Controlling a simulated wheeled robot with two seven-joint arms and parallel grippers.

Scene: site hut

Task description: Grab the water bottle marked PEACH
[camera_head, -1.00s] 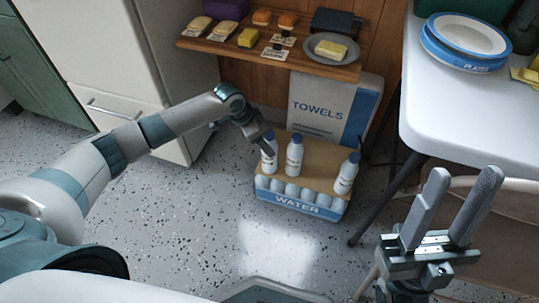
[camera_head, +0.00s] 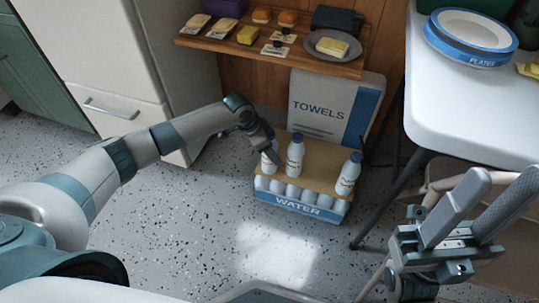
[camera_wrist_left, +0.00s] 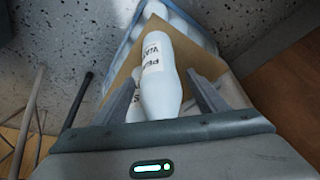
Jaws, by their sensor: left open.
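Three white bottles with blue caps stand on the water pack (camera_head: 300,208): a left bottle (camera_head: 269,163), a middle bottle (camera_head: 295,155) and a right bottle (camera_head: 347,176). Their labels are too small to read in the head view. My left gripper (camera_head: 267,143) is open at the left bottle, hiding part of it. My right gripper (camera_head: 505,180) is open and empty, by the white table.
A towels box (camera_head: 318,108) stands behind the pack. A wooden shelf (camera_head: 270,55) with food hangs above. The white table (camera_head: 450,110) bearing plates (camera_head: 470,38) is at right, its dark leg near the pack. The floor in front is clear.

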